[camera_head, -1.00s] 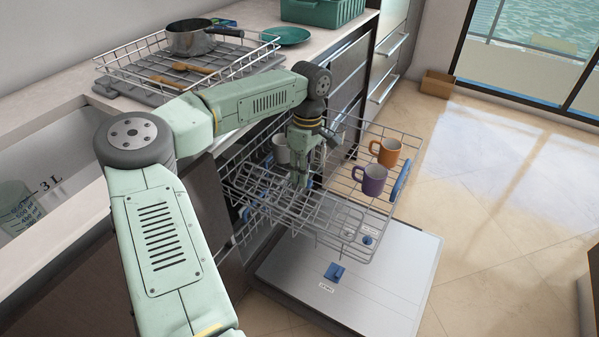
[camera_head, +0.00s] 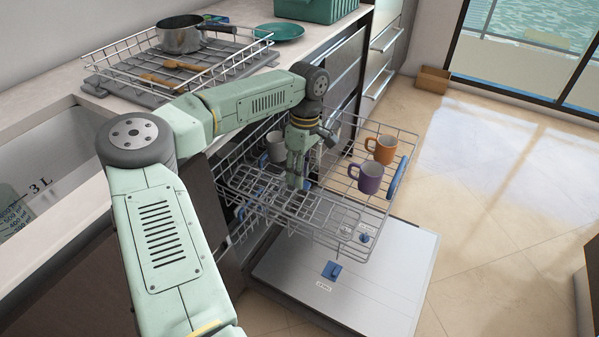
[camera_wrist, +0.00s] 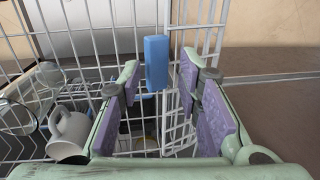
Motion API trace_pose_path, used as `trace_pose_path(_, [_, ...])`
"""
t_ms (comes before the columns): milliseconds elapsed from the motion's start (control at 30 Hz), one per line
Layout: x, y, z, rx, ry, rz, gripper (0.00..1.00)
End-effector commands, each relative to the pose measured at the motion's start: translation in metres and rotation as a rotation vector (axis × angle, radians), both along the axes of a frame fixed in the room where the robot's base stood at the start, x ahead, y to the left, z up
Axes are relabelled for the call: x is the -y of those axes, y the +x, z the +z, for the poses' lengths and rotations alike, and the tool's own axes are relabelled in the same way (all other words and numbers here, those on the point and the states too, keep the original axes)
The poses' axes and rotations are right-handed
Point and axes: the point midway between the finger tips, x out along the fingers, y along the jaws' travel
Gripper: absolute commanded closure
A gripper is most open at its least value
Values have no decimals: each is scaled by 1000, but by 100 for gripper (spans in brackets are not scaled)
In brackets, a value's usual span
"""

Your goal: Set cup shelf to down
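The pulled-out upper dishwasher rack (camera_head: 397,205) carries a wire cup shelf (camera_head: 330,213) on its near side; in the head view it looks low, but I cannot tell its exact angle. My gripper (camera_head: 296,183) points down at the rack beside this wire. In the wrist view my gripper (camera_wrist: 157,88) has its purple-padded fingers apart. A blue block (camera_wrist: 156,62) shows between them, with white wire (camera_wrist: 177,132) beside and behind it. I see no clear finger contact with the block. My arm hides part of the rack in the head view.
A purple mug (camera_head: 370,179) and an orange mug (camera_head: 385,149) stand at the rack's right end. A light grey mug (camera_head: 277,147) is behind my gripper. The open dishwasher door (camera_head: 375,287) lies below. The counter (camera_head: 110,48) runs along the left.

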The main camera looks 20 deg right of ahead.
Motion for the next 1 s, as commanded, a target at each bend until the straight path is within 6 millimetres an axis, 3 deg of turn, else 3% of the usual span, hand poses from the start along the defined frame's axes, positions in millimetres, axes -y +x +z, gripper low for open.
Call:
trace_pose_path(167, [3,3,22,4,-1,1,68])
trace_pose_path(400, [9,7,74,3,0,1,68])
trace_pose_path(600, [13,10,105,2,1,1,68])
trace_pose_path(767, [14,11,116,1,-1,0,68])
trace_pose_path(1000, [14,11,118,0,0,-1,68])
